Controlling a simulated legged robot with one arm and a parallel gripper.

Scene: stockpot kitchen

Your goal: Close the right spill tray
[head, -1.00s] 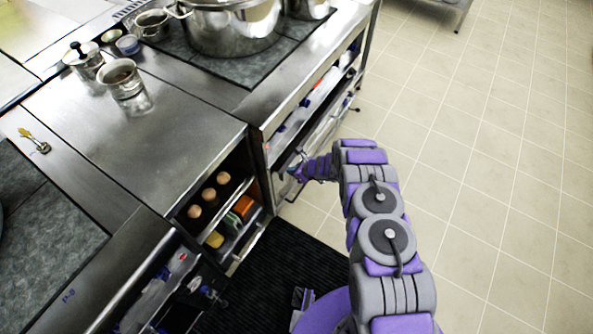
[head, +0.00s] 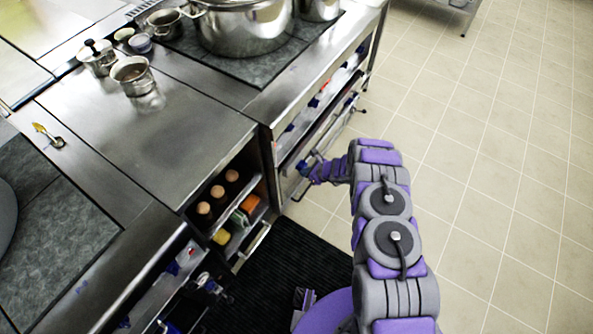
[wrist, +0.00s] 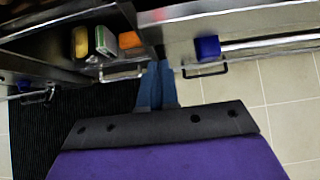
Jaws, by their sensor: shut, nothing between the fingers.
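The right spill tray (head: 322,140) appears as a long metal front low in the right-hand stove unit, under the stockpots. In the wrist view its metal front (wrist: 265,46) carries a dark bar handle (wrist: 205,70). How far the tray stands out is hard to tell. My gripper (head: 303,166) is at the near left end of that front. In the wrist view the blue fingers of my gripper (wrist: 160,66) are together and empty, just left of the handle and apart from it in the picture. Contact with the tray front cannot be told.
A middle cabinet (head: 160,125) has an open compartment with brown-topped bottles (head: 217,191) and a lower rack with its own handle (wrist: 122,74). A blue block (wrist: 207,47) is above the right handle. Stockpots (head: 243,28) stand on the stove. A black mat (head: 285,265) and open tiled floor lie around me.

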